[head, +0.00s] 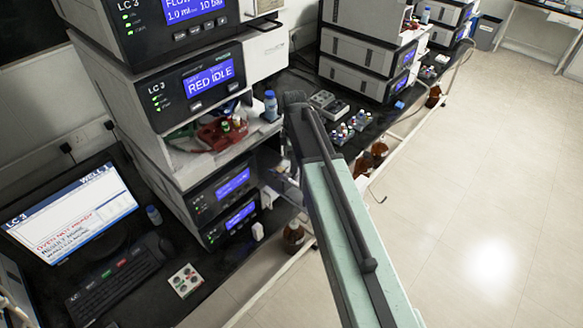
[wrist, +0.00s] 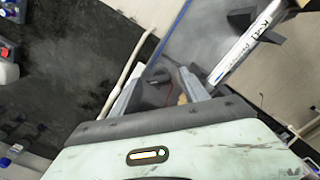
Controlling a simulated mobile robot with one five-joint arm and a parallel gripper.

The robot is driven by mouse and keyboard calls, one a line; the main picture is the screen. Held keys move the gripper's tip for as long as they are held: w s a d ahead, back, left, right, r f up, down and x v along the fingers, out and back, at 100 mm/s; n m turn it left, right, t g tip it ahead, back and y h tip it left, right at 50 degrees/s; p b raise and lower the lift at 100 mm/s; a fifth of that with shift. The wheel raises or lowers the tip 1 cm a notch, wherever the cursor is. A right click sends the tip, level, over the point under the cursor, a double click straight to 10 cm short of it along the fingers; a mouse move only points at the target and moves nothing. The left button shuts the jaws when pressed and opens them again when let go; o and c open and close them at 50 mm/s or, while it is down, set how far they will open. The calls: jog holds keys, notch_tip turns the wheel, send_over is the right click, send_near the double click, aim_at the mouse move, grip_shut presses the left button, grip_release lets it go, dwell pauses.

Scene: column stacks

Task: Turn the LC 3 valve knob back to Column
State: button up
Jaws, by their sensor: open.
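A white tube with printed letters (wrist: 245,48) runs slantwise at the right of the fingers. In the head view my forearm hides most of the gripper, beside the lower LC 3 modules (head: 225,195). No knob is clearly seen.
A monitor (head: 70,212) marked LC 3 and a keyboard (head: 118,278) sit on the dark bench at the left. A blue-capped bottle (head: 270,106) stands on the stack's shelf. Brown bottles (head: 294,236) stand low by the bench edge. The pale floor at right is clear.

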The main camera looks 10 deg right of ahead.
jog(key=shift+s, duration=0.1)
grip_shut()
jog(key=shift+a, duration=0.25)
jog(key=shift+d, duration=0.15)
jog(key=shift+m, duration=0.5)
jog(key=m, duration=0.6)
jog(key=shift+d+m, duration=0.15)
jog(key=shift+m, duration=0.25)
jog(key=m, duration=0.8)
jog(key=shift+m, duration=0.5)
